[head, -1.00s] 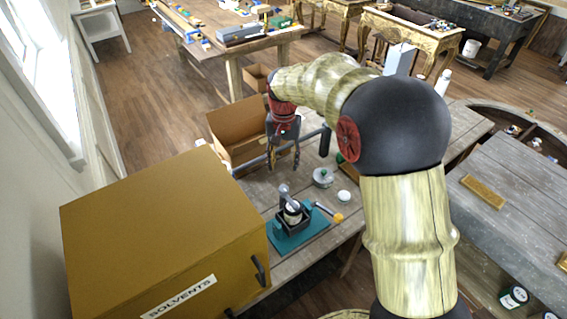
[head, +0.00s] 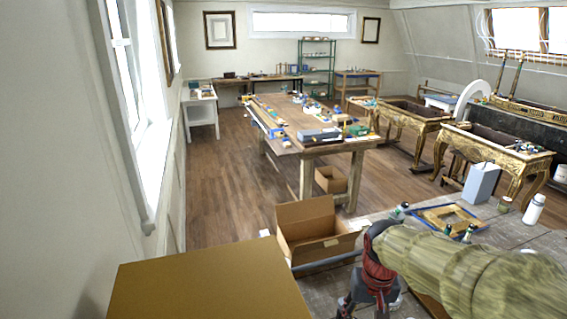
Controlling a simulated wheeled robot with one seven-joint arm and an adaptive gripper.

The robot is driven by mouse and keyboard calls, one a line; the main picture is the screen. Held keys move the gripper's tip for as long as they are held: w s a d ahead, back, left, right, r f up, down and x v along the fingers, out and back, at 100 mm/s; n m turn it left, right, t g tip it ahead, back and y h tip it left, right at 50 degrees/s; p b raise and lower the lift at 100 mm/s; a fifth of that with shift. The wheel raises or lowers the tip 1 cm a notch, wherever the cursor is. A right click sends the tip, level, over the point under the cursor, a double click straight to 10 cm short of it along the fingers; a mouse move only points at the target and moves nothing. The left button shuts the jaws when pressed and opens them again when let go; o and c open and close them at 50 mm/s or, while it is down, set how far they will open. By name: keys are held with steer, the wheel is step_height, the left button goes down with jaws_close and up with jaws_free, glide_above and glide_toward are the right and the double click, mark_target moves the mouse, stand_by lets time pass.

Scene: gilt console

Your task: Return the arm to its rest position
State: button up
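My gripper (head: 366,304) is at the bottom of the head view, to the right of the yellow cabinet's top. It points down over the grey workbench, and its fingertips are cut off by the lower edge of the picture. My arm, in a pale wood-like cover, reaches in from the lower right. I cannot see whether the fingers are apart or hold anything.
The yellow cabinet (head: 207,287) stands at the lower left. An open cardboard box (head: 322,250) is just behind my gripper. A blue frame (head: 447,218), a grey-blue box (head: 481,183) and a white bottle (head: 534,209) stand right of it. Wooden floor is free at left.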

steer(key=s+f+t+b, duration=0.1)
steer(key=s+t+b, duration=0.1)
steer(key=s+b, duration=0.4)
steer(key=s+f+n+t+b, duration=0.1)
steer(key=s+f+t+b, duration=0.1)
steer(key=s+b, duration=0.4)
steer(key=s, duration=0.3)
steer(key=shift+f+t, duration=0.3)
steer(key=shift+t, duration=0.1)
